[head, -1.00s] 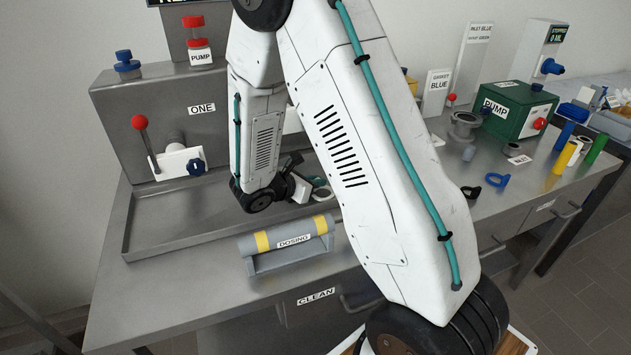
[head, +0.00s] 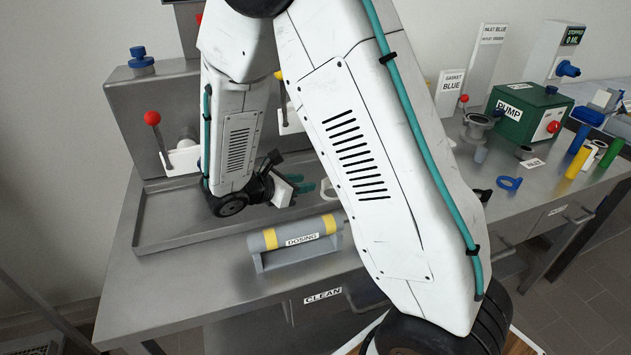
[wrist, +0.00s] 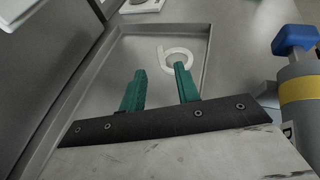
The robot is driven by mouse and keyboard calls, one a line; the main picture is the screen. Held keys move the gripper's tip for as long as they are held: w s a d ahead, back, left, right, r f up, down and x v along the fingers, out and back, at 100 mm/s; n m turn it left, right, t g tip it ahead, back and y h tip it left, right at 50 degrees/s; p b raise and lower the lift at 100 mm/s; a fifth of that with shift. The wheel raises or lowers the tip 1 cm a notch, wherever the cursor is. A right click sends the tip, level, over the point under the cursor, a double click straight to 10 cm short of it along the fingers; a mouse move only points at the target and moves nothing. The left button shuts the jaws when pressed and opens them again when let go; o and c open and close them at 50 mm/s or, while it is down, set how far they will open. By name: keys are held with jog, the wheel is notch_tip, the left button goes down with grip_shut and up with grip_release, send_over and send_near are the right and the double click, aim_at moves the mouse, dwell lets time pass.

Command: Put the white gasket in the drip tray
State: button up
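The white gasket (wrist: 162,56) is a flat ring lying on the floor of the drip tray (wrist: 205,75), near the tray's far end in the wrist view. In the head view the gasket (head: 325,190) shows partly, at the right end of the grey metal drip tray (head: 150,244). My gripper (wrist: 160,72) has two green fingers, spread apart with nothing between them. Its right fingertip overlaps the near edge of the gasket in the wrist view; I cannot tell if they touch. In the head view my gripper (head: 303,183) is low over the tray, just left of the gasket.
A grey DOSING unit with yellow bands (head: 270,255) stands in front of the tray. The tank with a red-knobbed lever (head: 152,118) rises behind it. At right are a green PUMP box (head: 530,105), a blue ring (head: 509,183) and a yellow cylinder (head: 577,163).

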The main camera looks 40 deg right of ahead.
jog(key=shift+v, duration=1.2)
jog(key=shift+a+r, duration=0.15)
jog(key=shift+r, duration=0.05)
jog(key=s+d+r+m+g+y, duration=0.2)
jog(key=s+r+m+g+y, duration=0.25)
jog(key=s+r+m, duration=0.75)
jog(key=s+a+r+m+t+y, duration=0.2)
jog(key=s+a+m+y, duration=0.1)
jog(key=s, duration=0.3)
jog(key=s+a+r+m+t+y, duration=0.2)
jog(key=s+a+m+y, duration=0.2)
jog(key=s+y, duration=0.2)
jog(key=shift+s, duration=0.6)
jog(key=shift+r, duration=0.1)
